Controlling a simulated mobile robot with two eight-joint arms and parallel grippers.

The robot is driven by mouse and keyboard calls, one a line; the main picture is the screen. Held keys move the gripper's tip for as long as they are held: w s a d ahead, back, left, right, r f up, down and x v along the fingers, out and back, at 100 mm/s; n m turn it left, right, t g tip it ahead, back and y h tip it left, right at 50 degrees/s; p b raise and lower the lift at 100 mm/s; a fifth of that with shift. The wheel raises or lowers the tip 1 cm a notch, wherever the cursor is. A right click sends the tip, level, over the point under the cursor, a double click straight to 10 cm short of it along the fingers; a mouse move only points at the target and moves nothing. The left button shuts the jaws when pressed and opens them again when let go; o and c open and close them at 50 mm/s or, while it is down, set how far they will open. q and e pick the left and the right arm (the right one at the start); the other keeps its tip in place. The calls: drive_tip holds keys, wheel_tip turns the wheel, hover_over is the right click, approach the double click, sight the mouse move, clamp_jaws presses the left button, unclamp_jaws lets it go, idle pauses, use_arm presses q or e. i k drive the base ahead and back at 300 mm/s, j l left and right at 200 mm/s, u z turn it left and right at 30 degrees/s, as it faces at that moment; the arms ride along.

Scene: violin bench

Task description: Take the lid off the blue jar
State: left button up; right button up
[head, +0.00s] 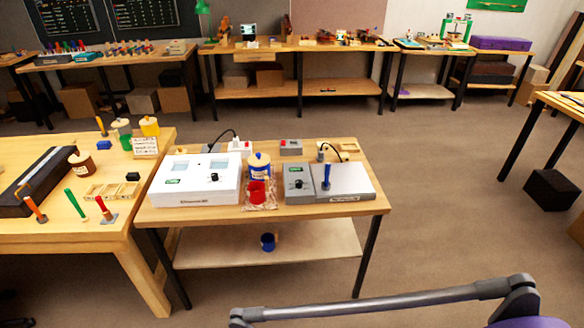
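The blue jar (260,172) stands upright on the small wooden table in the middle of the head view. Neither of my grippers shows in the head view.
A white device (196,190) stands left of the jar and a grey device (345,184) right of it, leaving a narrow gap. A blue cup (268,242) is on the lower shelf. A larger bench (50,227) stands at the left.

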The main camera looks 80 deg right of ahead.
sight(258, 159)
drive_tip(key=z, duration=2.55)
drive_tip(key=i+l, duration=0.35)
drive_tip(key=i, duration=0.15)
drive_tip(key=i+l+z, duration=0.1)
drive_tip(key=i+l, duration=0.25)
drive_tip(key=i, duration=0.15)
drive_tip(key=i+l+z, duration=0.1)
drive_tip(key=i+l, duration=0.2)
drive_tip(key=i, duration=0.2)
drive_tip(key=i+l, duration=0.25)
drive_tip(key=i, duration=0.3)
